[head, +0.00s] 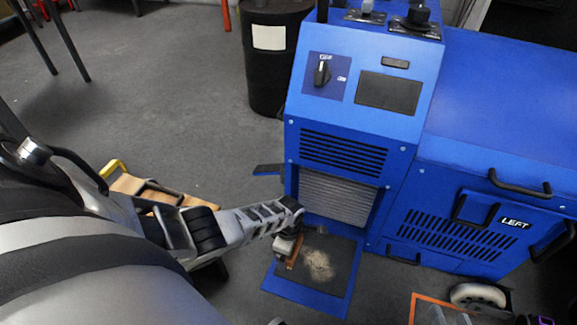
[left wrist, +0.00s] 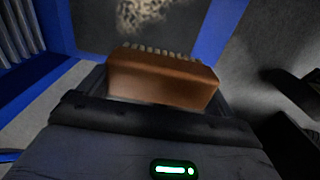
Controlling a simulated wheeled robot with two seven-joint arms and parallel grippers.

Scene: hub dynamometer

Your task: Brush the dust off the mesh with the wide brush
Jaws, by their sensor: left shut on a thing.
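The pale ribbed mesh (head: 335,198) sits upright in the blue machine's front, under black louvres. It also shows at the upper left of the left wrist view (left wrist: 20,35). A tan dust patch (head: 318,264) lies on the dark, blue-rimmed tray below it, also visible in the left wrist view (left wrist: 140,12). My left gripper (head: 288,243) is shut on the wide brush, over the tray's left part. The brush has a brown block (left wrist: 160,78) and pale bristles along its far edge, apart from the mesh. I cannot make out my right gripper clearly.
The blue machine (head: 490,100) fills the right side, with black handles and a caster (head: 480,296). A black drum (head: 270,70) stands behind it. A wooden item with a yellow end (head: 125,180) is partly behind my arm.

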